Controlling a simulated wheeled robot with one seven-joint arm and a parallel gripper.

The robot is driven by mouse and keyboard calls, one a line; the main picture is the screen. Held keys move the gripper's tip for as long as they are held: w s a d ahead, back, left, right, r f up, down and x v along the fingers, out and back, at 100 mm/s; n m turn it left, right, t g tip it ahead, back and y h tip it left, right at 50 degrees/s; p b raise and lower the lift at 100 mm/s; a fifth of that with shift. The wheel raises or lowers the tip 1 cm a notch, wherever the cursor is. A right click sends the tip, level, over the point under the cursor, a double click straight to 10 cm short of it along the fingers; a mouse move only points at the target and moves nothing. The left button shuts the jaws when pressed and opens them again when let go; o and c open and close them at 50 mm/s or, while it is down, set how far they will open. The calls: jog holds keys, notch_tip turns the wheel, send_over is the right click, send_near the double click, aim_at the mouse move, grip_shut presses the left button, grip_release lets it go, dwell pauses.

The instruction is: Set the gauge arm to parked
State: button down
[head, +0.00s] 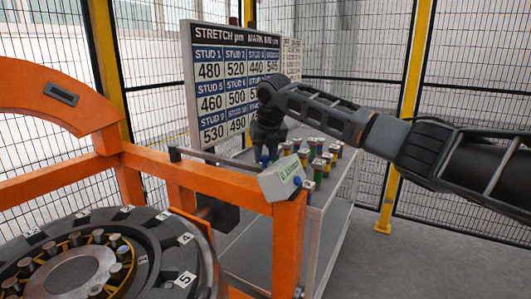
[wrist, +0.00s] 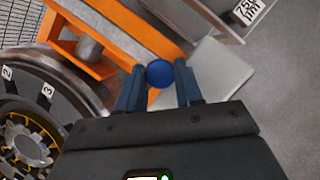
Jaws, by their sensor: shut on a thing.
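My gripper (head: 267,155) points down at the orange gantry frame, and its two blue-grey fingers show in the wrist view (wrist: 160,86). They are shut on a round blue knob (wrist: 160,73). The knob sits at the gantry's rail, beside a pale grey box (head: 283,180) with green lettering too small to read. A thin dark bar (head: 215,162), which looks like the gauge arm, runs along the top of the orange rail towards that box. Its join with the knob is hidden behind the box and my gripper. I cannot tell which position it is in.
The orange gantry (head: 200,178) stands over a dark numbered wheel (head: 150,262) at the lower left. Behind it, a grey table (head: 335,200) holds several coloured studs (head: 318,160). A board of numbers (head: 225,80) and mesh fencing stand at the back. The floor at right is clear.

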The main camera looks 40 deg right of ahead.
jog(key=shift+d+r, duration=0.15)
jog(key=shift+d, duration=0.2)
jog(key=c, duration=0.9)
grip_release()
jog(key=shift+w+d, duration=0.1)
jog(key=shift+w, duration=0.05)
jog(key=shift+o, duration=0.7)
jog(key=b+v, duration=0.1)
jog(key=v, duration=0.6)
jog(key=shift+s+r, duration=0.2)
jog(key=shift+s, duration=0.05)
